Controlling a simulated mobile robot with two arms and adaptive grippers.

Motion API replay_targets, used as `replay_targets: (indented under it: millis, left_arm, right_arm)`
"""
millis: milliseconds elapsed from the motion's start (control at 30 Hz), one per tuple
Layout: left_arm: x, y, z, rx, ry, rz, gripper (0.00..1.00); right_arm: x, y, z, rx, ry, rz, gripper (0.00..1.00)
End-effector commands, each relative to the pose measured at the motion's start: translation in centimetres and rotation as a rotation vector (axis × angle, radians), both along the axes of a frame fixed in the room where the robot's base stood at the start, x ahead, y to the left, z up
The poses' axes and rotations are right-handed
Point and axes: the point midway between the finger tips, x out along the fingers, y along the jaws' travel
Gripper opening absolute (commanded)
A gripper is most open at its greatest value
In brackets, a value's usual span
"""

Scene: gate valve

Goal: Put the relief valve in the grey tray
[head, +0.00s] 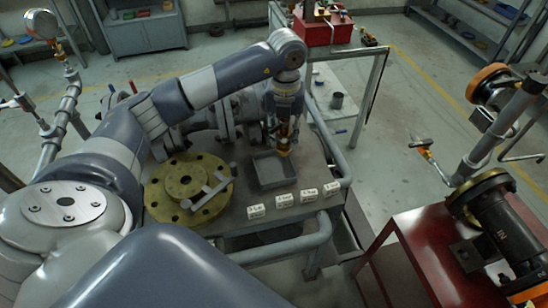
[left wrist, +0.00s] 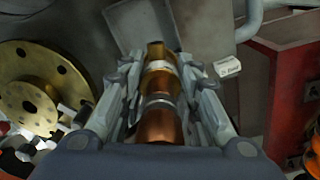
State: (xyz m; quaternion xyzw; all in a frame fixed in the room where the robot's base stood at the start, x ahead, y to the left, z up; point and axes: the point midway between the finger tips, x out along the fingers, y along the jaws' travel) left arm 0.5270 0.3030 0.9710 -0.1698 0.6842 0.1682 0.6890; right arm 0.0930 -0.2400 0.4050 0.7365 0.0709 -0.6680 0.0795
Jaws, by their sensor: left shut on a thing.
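The relief valve (left wrist: 160,90), a brass and copper-coloured body with silvery bands, is between the fingers of my left gripper (left wrist: 162,75), which is shut on it. In the head view the left gripper (head: 284,128) points down near the far right side of the grey tray (head: 273,171), and the valve's brass end shows low between the fingers. The square shallow tray sits on the bench and looks empty. In the left wrist view the tray (left wrist: 128,28) lies beyond the valve's tip. I cannot tell whether the valve touches it. My right gripper is not in view.
A yellow flange (head: 160,190) with a grey wrench-like tool lies left of the tray. Several white labelled blocks (head: 285,200) line the bench's front edge. Pipes (head: 335,155) run along the right edge. A red stand (head: 415,250) is at the right.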

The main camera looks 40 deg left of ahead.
Motion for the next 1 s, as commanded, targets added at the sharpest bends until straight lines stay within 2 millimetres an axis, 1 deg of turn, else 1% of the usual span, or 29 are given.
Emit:
replay_targets:
  millis: [33,100,167,267,500,767,900,1000]
  left_arm:
    - [0.2,0.3,-0.4,-0.001,0.002,0.066,0.00]
    - [0.3,0.6,-0.7,-0.001,0.004,0.140,0.00]
    - [0.4,0.8,-0.9,-0.001,0.006,0.183,0.00]
    - [0.3,1.0,-1.7,0.000,0.010,0.219,0.00]
    - [0.3,1.0,-5.8,0.000,0.011,0.222,0.00]
    - [0.3,0.9,-8.1,0.000,0.010,0.220,0.00]
    - [0.3,0.9,-10.1,0.000,0.010,0.221,0.00]
    - [0.4,0.9,-10.9,0.000,0.008,0.220,0.00]
  right_arm:
    - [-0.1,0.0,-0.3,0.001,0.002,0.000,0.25]
    - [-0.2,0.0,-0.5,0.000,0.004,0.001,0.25]
    - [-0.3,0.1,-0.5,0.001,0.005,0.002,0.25]
    - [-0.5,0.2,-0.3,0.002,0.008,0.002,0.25]
    - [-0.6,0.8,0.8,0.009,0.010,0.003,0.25]
    - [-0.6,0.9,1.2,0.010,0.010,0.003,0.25]
    - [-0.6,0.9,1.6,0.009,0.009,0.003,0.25]
    - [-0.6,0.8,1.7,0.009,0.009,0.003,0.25]
